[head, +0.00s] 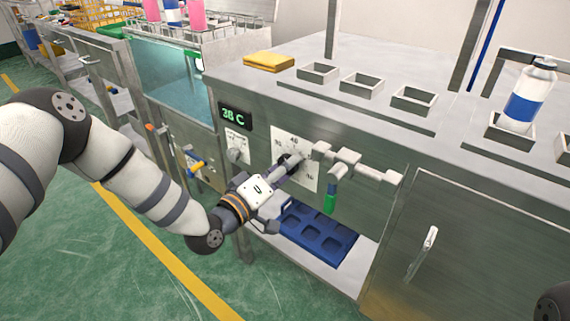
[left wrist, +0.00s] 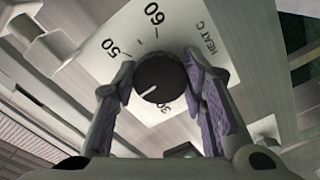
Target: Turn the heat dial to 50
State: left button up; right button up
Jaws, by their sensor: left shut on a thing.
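The heat dial (left wrist: 160,78) is a round black knob with a white pointer line, on a white scale plate (left wrist: 95,68) printed with 50, 60, 30 and HEAT C. The pointer aims to the lower left in the left wrist view, short of the 50 mark; the number nearest it is hidden. My left gripper (left wrist: 163,90) is shut on the dial, one purple-padded finger on each side. In the head view the left gripper (head: 284,169) covers part of the dial. The green display (head: 235,116) reads 38 C. My right gripper is not in view.
A pipe (head: 375,173) with a green-handled lever (head: 331,202) sticks out just right of the dial. A smaller grey knob (head: 237,150) is at its left. A blue tray (head: 340,246) lies on the shelf below.

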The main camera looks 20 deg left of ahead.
pick_arm(q)
jog(key=shift+w+a+m+p, duration=0.1)
jog(key=shift+m+p, duration=1.75)
jog(key=shift+m, duration=4.35)
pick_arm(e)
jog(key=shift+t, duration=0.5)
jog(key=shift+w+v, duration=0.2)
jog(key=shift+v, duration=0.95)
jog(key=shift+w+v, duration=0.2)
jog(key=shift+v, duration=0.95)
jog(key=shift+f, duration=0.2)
pick_arm(q)
jog(key=o, duration=1.2)
jog(key=shift+c, duration=0.2)
jog(key=v, duration=1.2)
